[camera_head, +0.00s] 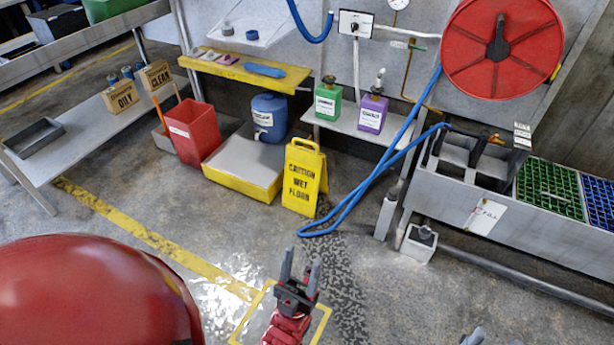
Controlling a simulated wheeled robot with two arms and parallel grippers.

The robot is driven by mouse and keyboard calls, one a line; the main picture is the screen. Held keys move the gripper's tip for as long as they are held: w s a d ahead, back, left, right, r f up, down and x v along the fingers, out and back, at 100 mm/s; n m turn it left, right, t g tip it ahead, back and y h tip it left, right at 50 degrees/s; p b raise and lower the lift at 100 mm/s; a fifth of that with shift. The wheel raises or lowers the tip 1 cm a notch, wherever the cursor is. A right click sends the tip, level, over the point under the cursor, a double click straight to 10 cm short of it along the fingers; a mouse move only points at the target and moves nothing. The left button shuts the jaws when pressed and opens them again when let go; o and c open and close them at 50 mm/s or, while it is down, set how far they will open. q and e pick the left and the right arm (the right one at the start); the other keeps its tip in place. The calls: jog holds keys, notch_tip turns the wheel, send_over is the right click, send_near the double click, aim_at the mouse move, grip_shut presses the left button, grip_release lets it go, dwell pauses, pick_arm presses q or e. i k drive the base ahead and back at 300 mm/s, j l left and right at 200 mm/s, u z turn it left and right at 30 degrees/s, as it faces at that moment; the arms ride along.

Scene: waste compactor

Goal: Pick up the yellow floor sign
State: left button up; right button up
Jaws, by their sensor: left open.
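The yellow floor sign (304,178) reads "CAUTION WET FLOOR". It stands upright on the concrete floor near the middle of the head view, just right of a low yellow-sided platform. My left gripper (301,267) is at the bottom centre with its two dark fingers apart and nothing between them. It is nearer to me than the sign, with a clear gap between them in the picture. Grey tips that look like my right gripper (492,340) just show at the bottom right edge; the rest of it is cut off.
The low platform (243,165) and a red bin (192,133) stand left of the sign. A blue hose (350,205) loops onto the floor to its right, near a grey post (386,216). A shelf (350,125) with bottles is above. Wet-looking floor lies in front.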

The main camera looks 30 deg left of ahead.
aim_at(305, 170)
jog(key=i+j+u, duration=0.4)
jog(key=i, duration=0.4)
jog(key=i+j+u, duration=0.35)
jog(key=i, duration=0.5)
jog(key=i+u, duration=0.4)
jog(key=i, duration=0.45)
